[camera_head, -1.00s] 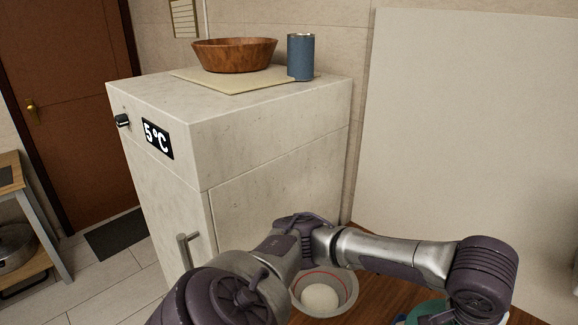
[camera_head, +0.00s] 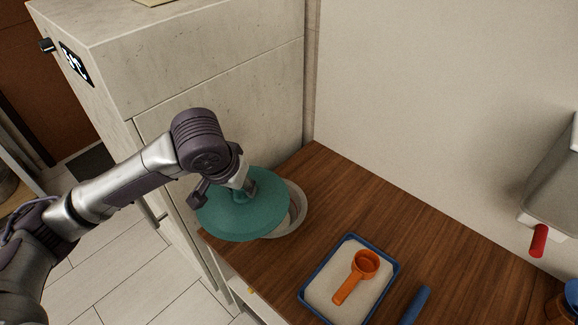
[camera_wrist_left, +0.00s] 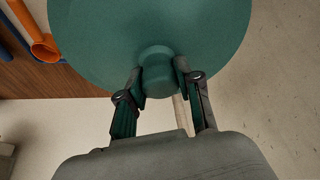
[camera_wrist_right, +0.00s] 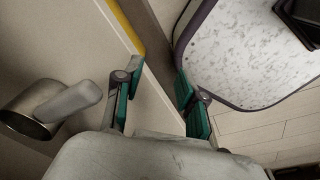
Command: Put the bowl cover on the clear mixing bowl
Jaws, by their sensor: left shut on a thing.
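The teal round bowl cover (camera_head: 235,215) is held by its knob in my left gripper (camera_head: 243,188), above and partly over the clear mixing bowl (camera_head: 298,212) at the counter's left end. The cover hides most of the bowl and sits to the left of its visible rim. I cannot tell whether they touch. In the left wrist view, the fingers (camera_wrist_left: 159,78) are shut on the knob (camera_wrist_left: 157,72) of the cover (camera_wrist_left: 205,35). My right gripper shows only in the right wrist view (camera_wrist_right: 155,88), with its fingers apart and nothing between them.
A blue-rimmed tray (camera_head: 325,312) with an orange scoop (camera_head: 362,272) lies on the wooden counter (camera_head: 385,205). A blue handle (camera_head: 415,305) lies beside it. A pale cabinet (camera_head: 215,60) stands behind the left arm. A metal pot (camera_wrist_right: 30,108) shows near the right gripper.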

